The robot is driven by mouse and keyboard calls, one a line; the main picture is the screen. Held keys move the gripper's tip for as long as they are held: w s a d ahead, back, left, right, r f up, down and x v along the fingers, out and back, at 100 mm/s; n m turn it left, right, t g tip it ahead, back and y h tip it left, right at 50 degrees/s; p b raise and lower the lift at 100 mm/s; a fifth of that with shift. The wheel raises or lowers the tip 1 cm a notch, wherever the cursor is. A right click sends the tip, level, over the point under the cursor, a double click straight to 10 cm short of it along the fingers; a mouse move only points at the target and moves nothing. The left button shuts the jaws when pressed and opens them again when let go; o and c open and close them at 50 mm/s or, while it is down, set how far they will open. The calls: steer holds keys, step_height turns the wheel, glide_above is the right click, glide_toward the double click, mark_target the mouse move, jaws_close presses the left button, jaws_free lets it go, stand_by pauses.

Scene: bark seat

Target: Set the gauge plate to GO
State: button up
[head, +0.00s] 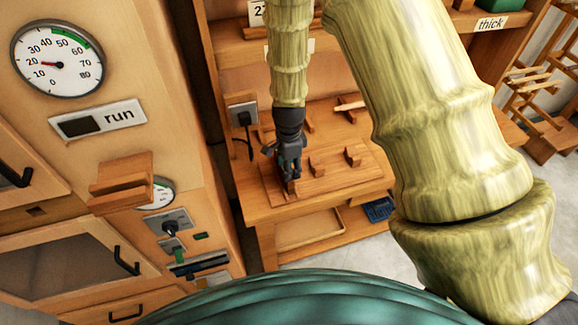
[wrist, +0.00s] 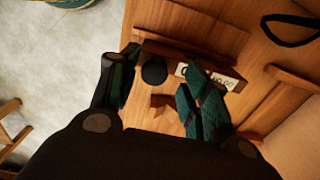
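My gripper (head: 289,182) points down over a wooden board (head: 336,182) on the workbench. In the wrist view my gripper (wrist: 162,92) has its two dark green fingers apart. A round black knob (wrist: 154,70) shows between them, and I cannot tell whether either finger touches it. A pale label (wrist: 226,80) with black lettering lies beside the right finger, which covers part of it; the word GO seems to be on it. I cannot clearly make out the gauge plate or its setting. In the head view my gripper hides this spot.
Small wooden blocks (head: 352,155) stand on the board right of my gripper. A black-handled socket box (head: 243,115) is on the bench's left side. A blue item (head: 378,209) lies below right.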

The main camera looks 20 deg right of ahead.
steer(key=shift+s, duration=0.1)
step_height(320, 180, up, 12)
stand_by(0.8)
steer(key=shift+f, duration=0.15)
steer(key=s+d+f+n+h, duration=0.1)
steer(key=s+f+n, duration=0.15)
steer(key=f, duration=0.35)
steer(key=s+d+f+n, duration=0.2)
steer(key=s+f, duration=0.2)
steer(key=f, duration=0.1)
steer(key=s+a+f+n+y, duration=0.1)
steer(key=s+f+n, duration=0.7)
steer(key=s, duration=0.5)
steer(key=s+f+n, duration=0.6)
steer(key=s+f, duration=0.3)
steer(key=s, duration=0.3)
step_height(320, 180, down, 8)
steer(key=b, duration=0.8)
steer(key=shift+a+f, duration=0.2)
steer(key=shift+f, duration=0.05)
